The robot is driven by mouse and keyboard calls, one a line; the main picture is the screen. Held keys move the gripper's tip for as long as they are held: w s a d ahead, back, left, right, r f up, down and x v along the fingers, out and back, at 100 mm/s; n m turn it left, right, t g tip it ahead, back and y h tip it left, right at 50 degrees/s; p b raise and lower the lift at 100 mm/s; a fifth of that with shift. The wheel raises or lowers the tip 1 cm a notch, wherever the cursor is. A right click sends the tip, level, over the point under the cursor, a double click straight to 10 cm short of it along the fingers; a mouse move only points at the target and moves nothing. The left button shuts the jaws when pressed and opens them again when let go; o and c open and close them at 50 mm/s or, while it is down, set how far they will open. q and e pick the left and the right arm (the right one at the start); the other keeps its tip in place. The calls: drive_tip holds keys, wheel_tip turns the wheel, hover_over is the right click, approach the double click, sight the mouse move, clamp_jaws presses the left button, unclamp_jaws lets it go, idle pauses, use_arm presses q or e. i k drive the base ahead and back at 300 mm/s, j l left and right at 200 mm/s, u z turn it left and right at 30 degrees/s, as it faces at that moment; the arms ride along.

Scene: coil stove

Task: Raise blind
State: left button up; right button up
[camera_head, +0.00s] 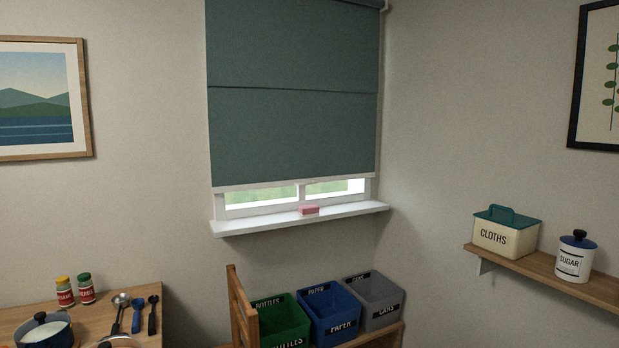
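A dark green blind (292,135) hangs over the window in the middle of the head view. It is lowered over most of the window, with a pale bottom bar (280,185) along its lower edge. A narrow strip of window (262,196) shows below the bar. A small tab seems to hang at the bar's middle, too small to tell clearly. A pink block (308,210) lies on the white sill (250,224) under the bar. Neither of my grippers is in view.
Green (284,322), blue (330,312) and grey (373,298) bins stand on a wooden surface below the window. A table (140,330) with jars, utensils and pots is at lower left. A shelf (540,271) with a cloths box (506,232) and sugar jar (575,257) is at right.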

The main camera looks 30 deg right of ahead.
sight(260, 138)
drive_tip(key=i+l+z, duration=0.5)
drive_tip(key=i+l, duration=0.7)
drive_tip(key=i, duration=0.1)
